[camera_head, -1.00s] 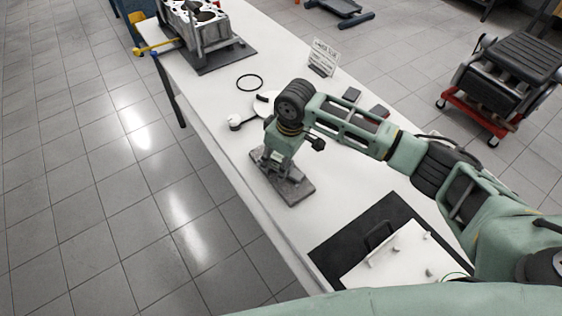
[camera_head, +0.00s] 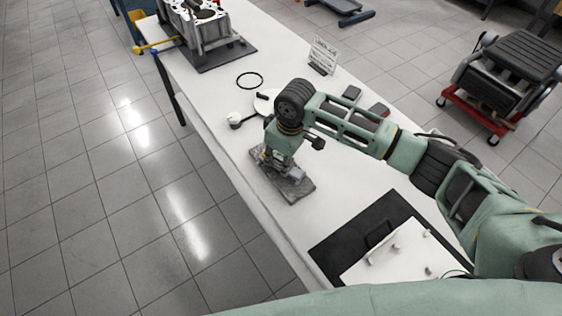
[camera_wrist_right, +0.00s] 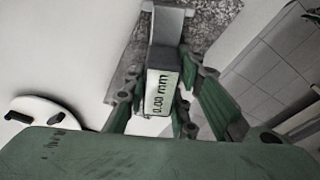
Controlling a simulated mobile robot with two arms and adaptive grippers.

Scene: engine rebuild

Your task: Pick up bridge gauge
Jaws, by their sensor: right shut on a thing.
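The bridge gauge (camera_wrist_right: 163,82), a grey block with a display reading 0.00 mm, stands over a grey speckled stone plate (camera_wrist_right: 208,22) in the right wrist view. My right gripper (camera_wrist_right: 158,102) is shut on it, with green fingers on both sides. In the head view the right gripper (camera_head: 283,160) points down over the stone plate (camera_head: 299,190), and the gauge is mostly hidden by the wrist. I cannot tell whether the gauge touches the plate. My left gripper is not in view.
A black ring (camera_head: 250,80), a white round disc (camera_head: 264,102) and a small sign (camera_head: 322,55) are farther up the white bench. An engine block (camera_head: 205,28) is at the far end. A black mat (camera_head: 328,252) with a white panel (camera_head: 405,258) is nearer.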

